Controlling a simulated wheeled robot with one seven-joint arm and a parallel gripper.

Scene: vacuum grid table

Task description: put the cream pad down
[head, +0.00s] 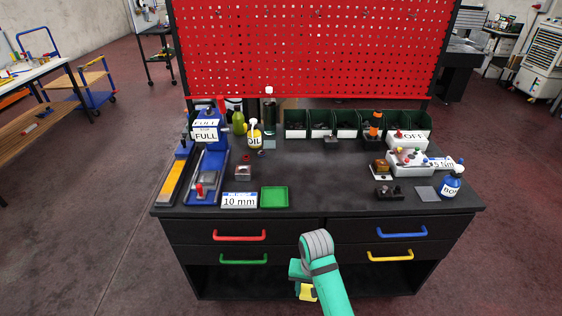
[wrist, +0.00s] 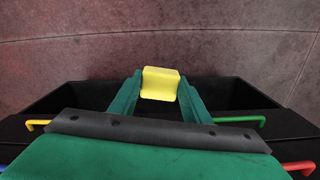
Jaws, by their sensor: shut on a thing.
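The cream pad (wrist: 160,84) is a small pale yellow block between the fingertips of my gripper (wrist: 158,97) in the wrist view. My gripper is shut on it, with a green finger against each side. In the head view the pad (head: 306,292) shows low at the bottom, below my green gripper (head: 301,281), in front of the bench's lower drawers. It is held in the air, apart from the bench top. Part of the pad is hidden by my arm.
The black bench top (head: 315,180) has clear room in the middle. A green tray (head: 274,197) and a "10 mm" sign (head: 239,201) are at the front left. Drawer handles (head: 239,236) stick out in front.

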